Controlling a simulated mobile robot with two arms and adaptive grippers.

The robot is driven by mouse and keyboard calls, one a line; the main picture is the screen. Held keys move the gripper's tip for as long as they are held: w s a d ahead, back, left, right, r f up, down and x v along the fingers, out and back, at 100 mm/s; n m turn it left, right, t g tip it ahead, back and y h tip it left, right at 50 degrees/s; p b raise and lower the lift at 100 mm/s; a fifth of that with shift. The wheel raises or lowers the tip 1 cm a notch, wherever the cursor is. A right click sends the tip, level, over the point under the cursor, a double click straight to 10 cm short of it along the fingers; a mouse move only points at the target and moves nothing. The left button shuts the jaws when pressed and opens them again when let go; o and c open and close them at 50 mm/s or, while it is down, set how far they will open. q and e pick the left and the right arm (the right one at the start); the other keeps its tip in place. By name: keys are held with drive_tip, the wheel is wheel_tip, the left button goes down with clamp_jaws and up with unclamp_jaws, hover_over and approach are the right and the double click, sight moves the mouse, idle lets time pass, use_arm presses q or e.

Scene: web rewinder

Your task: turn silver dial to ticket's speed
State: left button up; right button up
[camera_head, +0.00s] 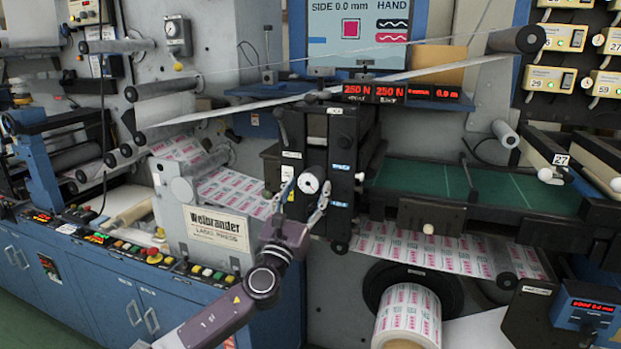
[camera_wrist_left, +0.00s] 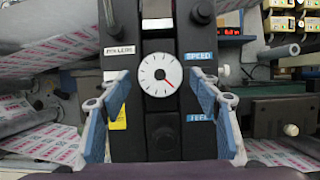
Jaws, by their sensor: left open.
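The dial (camera_head: 309,183) sits on the front of a black upright unit in the middle of the press. In the left wrist view the dial (camera_wrist_left: 160,74) has a round white face with dark tick marks, and a red pointer aims to the lower right. My left gripper (camera_head: 305,198) is open in front of it. In the wrist view the two blue-grey fingers of the gripper (camera_wrist_left: 163,108) stand left and right of the dial, apart from it in the picture. Whether they touch it cannot be told. No ticket can be made out. My right gripper is not in view.
Labels reading SPEED (camera_wrist_left: 201,57) and JOG (camera_wrist_left: 199,118) are beside the dial. Red displays (camera_head: 375,93) sit above the unit. A printed label roll (camera_head: 410,312) is below right, and a green bed (camera_head: 450,180) is to the right. A button row (camera_head: 190,268) runs lower left.

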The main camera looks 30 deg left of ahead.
use_arm(q)
drive_tip(key=shift+x, duration=1)
drive_tip(key=shift+w+a, duration=0.1)
drive_tip(key=shift+w, duration=0.2)
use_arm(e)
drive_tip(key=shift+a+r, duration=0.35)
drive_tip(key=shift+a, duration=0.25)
use_arm(q)
drive_tip(key=shift+r, duration=0.1)
drive_tip(key=shift+c, duration=0.3)
drive_tip(key=c, duration=1.1)
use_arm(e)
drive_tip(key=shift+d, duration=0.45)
use_arm(q)
drive_tip(key=shift+n, duration=0.4)
